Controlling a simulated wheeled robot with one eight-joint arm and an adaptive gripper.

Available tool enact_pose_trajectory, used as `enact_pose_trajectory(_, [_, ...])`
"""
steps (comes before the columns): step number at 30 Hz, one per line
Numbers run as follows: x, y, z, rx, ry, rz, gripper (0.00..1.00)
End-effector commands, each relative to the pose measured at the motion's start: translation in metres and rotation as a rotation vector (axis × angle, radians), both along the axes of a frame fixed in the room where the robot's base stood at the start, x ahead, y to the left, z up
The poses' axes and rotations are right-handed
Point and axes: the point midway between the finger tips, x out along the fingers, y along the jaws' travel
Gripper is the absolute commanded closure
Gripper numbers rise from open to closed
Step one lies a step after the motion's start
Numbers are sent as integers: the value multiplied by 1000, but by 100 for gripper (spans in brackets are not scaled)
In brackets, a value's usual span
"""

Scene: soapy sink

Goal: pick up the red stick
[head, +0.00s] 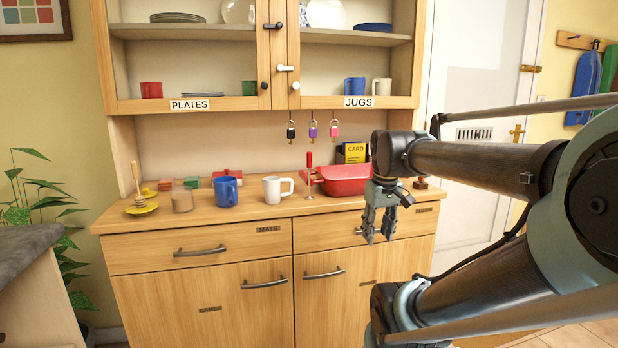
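My gripper (378,238) points down in front of the counter's drawers, to the right of and nearer than the stick. Its two fingers are apart with nothing between them. It does not touch the stick.
A red dish (345,180) sits just right of the stick, partly behind my gripper. A white mug (277,189) and blue mug (226,191) stand left of it. Three padlocks hang above, including a purple one (313,130). A yellow card box (353,152) is behind.

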Motion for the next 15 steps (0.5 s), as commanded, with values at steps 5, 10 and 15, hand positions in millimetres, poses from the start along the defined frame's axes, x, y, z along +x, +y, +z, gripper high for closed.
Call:
enact_pose_trajectory(5, [49,21,73,-22,24,194,61])
enact_pose_trajectory(10, [93,46,135,-41,45,378,61])
enact_pose_trajectory(15, [135,75,191,-59,66,562,61])
